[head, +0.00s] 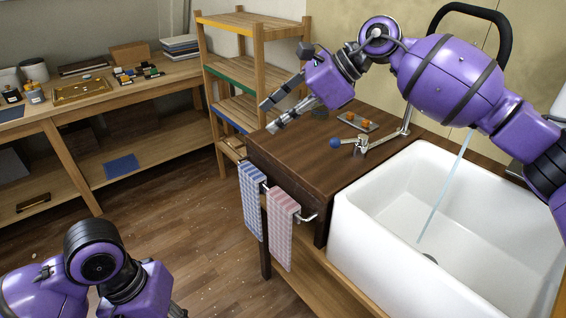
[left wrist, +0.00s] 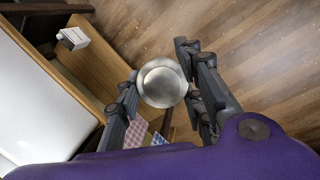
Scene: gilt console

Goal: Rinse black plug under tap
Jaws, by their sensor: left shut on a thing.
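A white sink (head: 345,215) stands at the right with a pale blue stream of water (head: 440,200) falling into it. A small dark round spot (head: 430,258) shows on its floor; I cannot tell whether it is a plug or the drain. A chrome tap fitting (head: 361,147) with a blue knob (head: 335,143) is on the wooden counter. My right gripper (head: 283,108) is open and empty above the counter's left end. My left gripper (left wrist: 163,92) is shut on a round silvery metal thing (left wrist: 161,84); its fingers are out of the head view.
Blue and pink checked towels (head: 252,200) hang on the counter's front rail. A wooden shelf rack (head: 255,80) and a side table (head: 150,85) stand left. The wooden floor (head: 170,225) between is open.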

